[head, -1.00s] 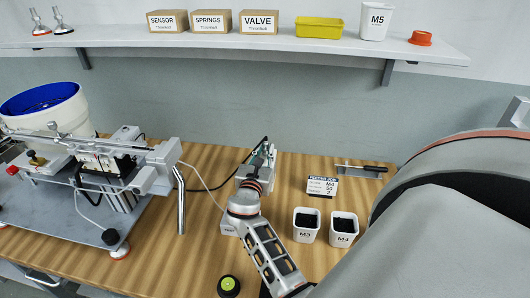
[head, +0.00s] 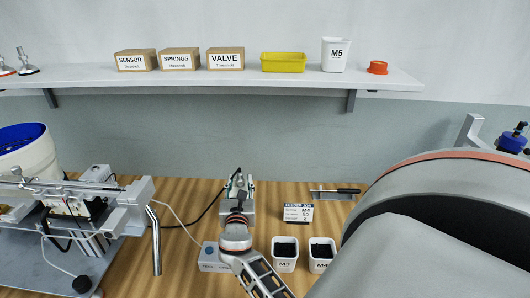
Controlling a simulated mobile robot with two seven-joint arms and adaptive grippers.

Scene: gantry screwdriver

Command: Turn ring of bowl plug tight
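The bowl feeder (head: 25,150), white with a blue inside, stands at the left edge, partly cut off. A grey box with a blue knob (head: 209,252) sits on the table, partly hidden by my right arm. A pale cable (head: 180,220) runs from the feeder machine toward this box, and a black cable (head: 205,212) curves toward my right gripper. My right gripper (head: 239,184) points away from me beyond the box. Its fingertips are too small and covered to tell whether they hold anything. I cannot make out the plug or its ring. My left gripper is out of view.
The feeder machine (head: 70,215) fills the left of the table, with a bent metal tube (head: 155,240) beside it. Bins M3 (head: 285,263) and M4 (head: 321,264), a label card (head: 298,213) and a dark-handled tool (head: 335,193) are right. A shelf (head: 210,82) spans the wall.

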